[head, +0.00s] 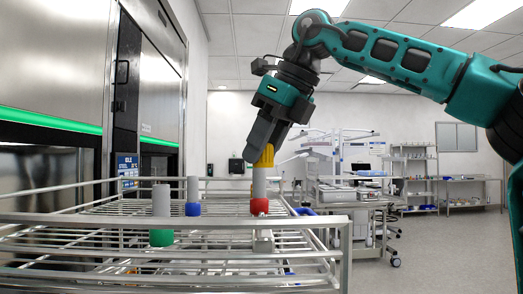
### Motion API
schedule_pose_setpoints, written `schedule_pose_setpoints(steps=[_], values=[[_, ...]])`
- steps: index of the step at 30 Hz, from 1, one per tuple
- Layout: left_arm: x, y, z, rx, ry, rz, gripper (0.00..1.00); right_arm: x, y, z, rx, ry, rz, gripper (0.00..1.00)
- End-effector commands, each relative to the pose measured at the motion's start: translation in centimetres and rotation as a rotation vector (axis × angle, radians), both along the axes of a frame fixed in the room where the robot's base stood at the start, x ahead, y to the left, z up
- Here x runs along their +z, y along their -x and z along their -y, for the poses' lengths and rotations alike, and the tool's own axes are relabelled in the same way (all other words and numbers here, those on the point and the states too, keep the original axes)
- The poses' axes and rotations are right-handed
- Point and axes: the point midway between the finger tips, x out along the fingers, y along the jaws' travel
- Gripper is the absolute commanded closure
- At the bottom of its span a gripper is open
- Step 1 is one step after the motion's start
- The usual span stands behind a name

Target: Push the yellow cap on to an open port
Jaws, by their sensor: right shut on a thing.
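My right gripper (258,140) comes in from the upper right, points down, and is shut on the yellow cap (265,156). The cap is at the top of a grey upright post (259,184) with a red base (259,206); I cannot tell whether it is seated, just touching or slightly apart. Part of the cap is hidden by the dark fingers. Two more grey posts stand to the left: one with a blue base (192,209) and one with a green base (161,238). Both show bare tops. My left gripper is not in view.
The posts stand on a metal wire rack (100,218) with a raised rail around it. A steel washer (55,60) with a green light strip stands at the left. A cart (345,195) and shelves (415,175) stand farther back right.

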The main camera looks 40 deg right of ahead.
Motion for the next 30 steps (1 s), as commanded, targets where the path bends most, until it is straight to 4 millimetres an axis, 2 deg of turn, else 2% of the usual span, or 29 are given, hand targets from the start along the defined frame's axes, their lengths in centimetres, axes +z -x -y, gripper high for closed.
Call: schedule_pose_setpoints(steps=[18,30], values=[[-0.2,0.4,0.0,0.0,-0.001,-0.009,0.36,-5.6,0.0,0.0,-0.001,0.0,0.0,0.92],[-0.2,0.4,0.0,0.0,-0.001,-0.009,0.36,-6.1,0.0,0.0,-0.001,-0.001,0.001,0.92]])
